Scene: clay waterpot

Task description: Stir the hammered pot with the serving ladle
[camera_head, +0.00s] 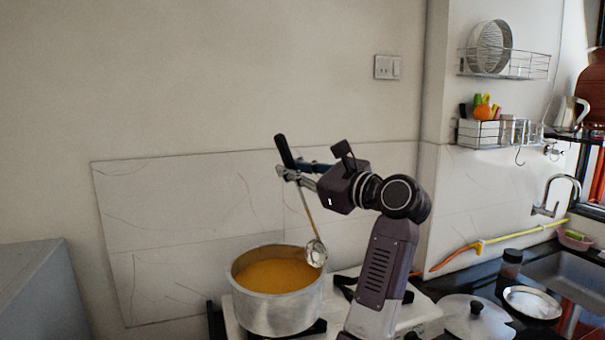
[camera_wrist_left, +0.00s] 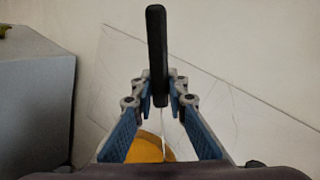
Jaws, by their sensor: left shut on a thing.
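The hammered pot (camera_head: 278,312) is a silvery metal pot holding an orange-yellow liquid (camera_head: 276,275), and it stands on the stove. My left gripper (camera_head: 292,173) is above the pot, shut on the serving ladle's handle (camera_head: 284,151). The ladle's black handle (camera_wrist_left: 157,55) stands up between the fingers (camera_wrist_left: 160,98) in the left wrist view. Its thin shaft slants down to a silver bowl (camera_head: 316,253), which hangs near the pot's right rim. I cannot tell whether the bowl touches the rim. The orange liquid (camera_wrist_left: 152,148) shows partly below the fingers in the wrist view.
The white stove (camera_head: 408,315) has a second burner to the right of the pot. A grey cabinet (camera_head: 42,290) is at left.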

